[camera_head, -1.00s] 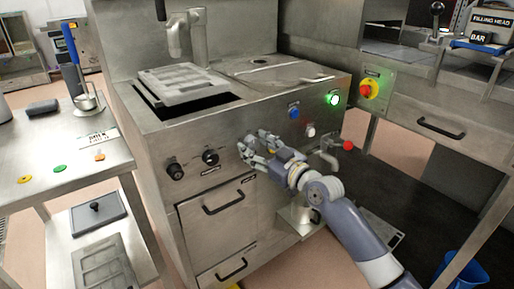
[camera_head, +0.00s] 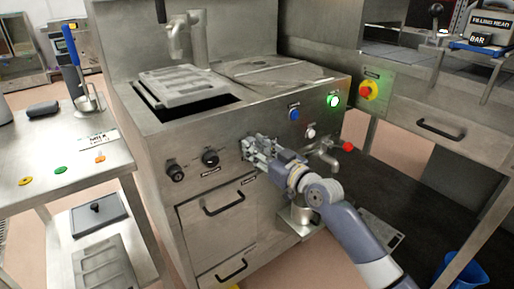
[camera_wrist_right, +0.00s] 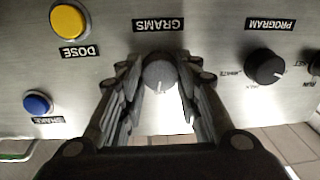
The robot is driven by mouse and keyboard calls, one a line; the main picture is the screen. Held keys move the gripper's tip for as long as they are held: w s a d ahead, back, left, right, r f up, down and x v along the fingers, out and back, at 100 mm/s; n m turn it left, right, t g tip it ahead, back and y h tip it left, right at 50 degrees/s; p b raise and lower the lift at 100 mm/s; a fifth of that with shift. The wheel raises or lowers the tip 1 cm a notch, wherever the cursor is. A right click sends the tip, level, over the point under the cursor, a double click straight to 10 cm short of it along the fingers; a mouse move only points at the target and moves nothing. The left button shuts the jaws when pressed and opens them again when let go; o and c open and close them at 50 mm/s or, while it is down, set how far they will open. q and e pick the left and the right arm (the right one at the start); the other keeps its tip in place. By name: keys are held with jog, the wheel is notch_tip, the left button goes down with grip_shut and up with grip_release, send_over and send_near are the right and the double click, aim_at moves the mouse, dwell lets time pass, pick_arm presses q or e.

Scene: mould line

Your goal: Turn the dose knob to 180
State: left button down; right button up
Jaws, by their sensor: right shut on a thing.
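The dose knob is the grey round knob (camera_wrist_right: 160,75) beside the GRAMS label in the right wrist view, where the panel appears upside down. A short pale mark on its face points toward the picture's bottom. My right gripper (camera_wrist_right: 160,82) has its fingers on both sides of the knob, shut on it. In the head view my right gripper (camera_head: 249,150) is against the front panel of the steel machine (camera_head: 140,140) and hides the knob. No scale number can be read. My left gripper is not in view.
A black PROGRAM knob (camera_wrist_right: 266,68), a yellow DOSE button (camera_wrist_right: 70,20) and a blue button (camera_wrist_right: 38,103) sit around the dose knob. A drawer handle (camera_head: 224,204) is below left.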

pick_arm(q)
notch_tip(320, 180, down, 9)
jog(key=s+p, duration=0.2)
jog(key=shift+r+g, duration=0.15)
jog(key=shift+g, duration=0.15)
pick_arm(e)
jog(key=shift+m+t, duration=0.4)
jog(key=shift+m, duration=4.9)
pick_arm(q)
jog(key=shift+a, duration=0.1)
pick_arm(e)
jog(key=o, duration=1.1)
jog(key=v, duration=1.2)
